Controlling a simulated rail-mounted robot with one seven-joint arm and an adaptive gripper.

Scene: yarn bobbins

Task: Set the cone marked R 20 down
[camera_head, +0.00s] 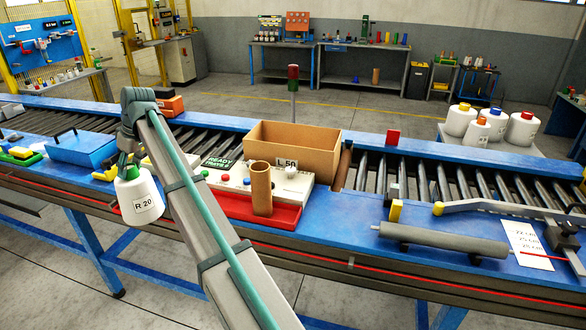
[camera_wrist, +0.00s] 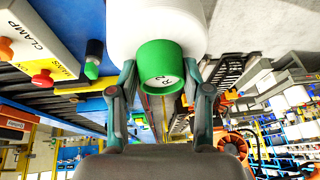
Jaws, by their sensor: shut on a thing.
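The cone marked R 20 (camera_head: 138,200) is a white yarn cone with a green tip. It hangs below my gripper (camera_head: 127,163), slightly tilted, in front of the conveyor's near edge in the head view. I cannot tell how far it is from the bench. In the wrist view my gripper (camera_wrist: 159,80) has one finger on each side of the green tip (camera_wrist: 160,64), shut on it. The white body of the cone (camera_wrist: 155,20) fills the top middle of that view, and its far end is out of frame.
Right of the cone are a red tray (camera_head: 232,207) with a brown tube (camera_head: 261,188) and a cardboard box (camera_head: 292,150). A blue case (camera_head: 84,149) lies left. Several white cones (camera_head: 462,119) stand on a back table. My arm hides part of the conveyor.

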